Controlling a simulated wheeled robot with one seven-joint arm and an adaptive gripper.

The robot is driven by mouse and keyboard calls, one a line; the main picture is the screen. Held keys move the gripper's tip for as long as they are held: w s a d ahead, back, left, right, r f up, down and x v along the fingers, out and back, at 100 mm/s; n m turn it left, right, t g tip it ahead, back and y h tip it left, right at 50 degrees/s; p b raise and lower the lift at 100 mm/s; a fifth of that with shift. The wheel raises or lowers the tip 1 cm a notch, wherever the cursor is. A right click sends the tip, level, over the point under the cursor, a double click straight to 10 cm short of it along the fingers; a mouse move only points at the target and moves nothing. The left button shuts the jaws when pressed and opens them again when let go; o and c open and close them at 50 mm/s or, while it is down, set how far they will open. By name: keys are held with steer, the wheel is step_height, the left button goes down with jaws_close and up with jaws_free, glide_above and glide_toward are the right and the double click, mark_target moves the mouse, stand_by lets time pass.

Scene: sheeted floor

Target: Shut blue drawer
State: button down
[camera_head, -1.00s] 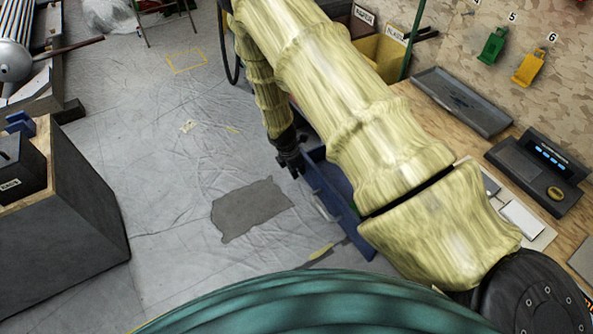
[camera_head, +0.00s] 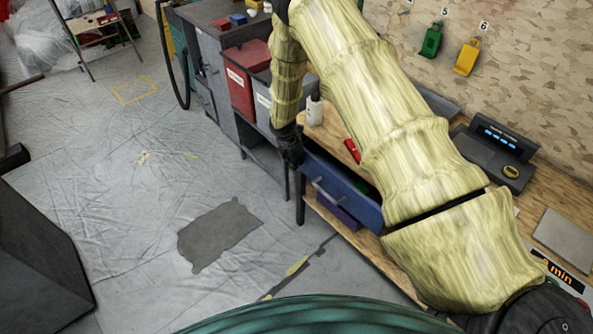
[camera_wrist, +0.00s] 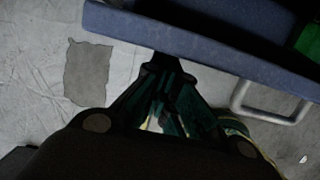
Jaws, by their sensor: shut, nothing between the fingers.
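My gripper (camera_head: 290,158) is at the drawer's far left end. In the wrist view its fingers (camera_wrist: 165,75) are together and empty, up against or very near the panel's edge; I cannot tell if they touch.
The wooden bench (camera_head: 322,138) carries a white bottle (camera_head: 315,110) and a red item (camera_head: 352,150). A purple box (camera_head: 338,212) is on the shelf below. Red and grey bins (camera_head: 240,90) stand farther left. The sheeted floor (camera_head: 110,200) left of the bench is open.

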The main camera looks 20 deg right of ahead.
steer(key=shift+w+d, duration=0.15)
steer(key=shift+d, duration=0.4)
steer(key=shift+w+d, duration=0.15)
steer(key=shift+d, duration=0.4)
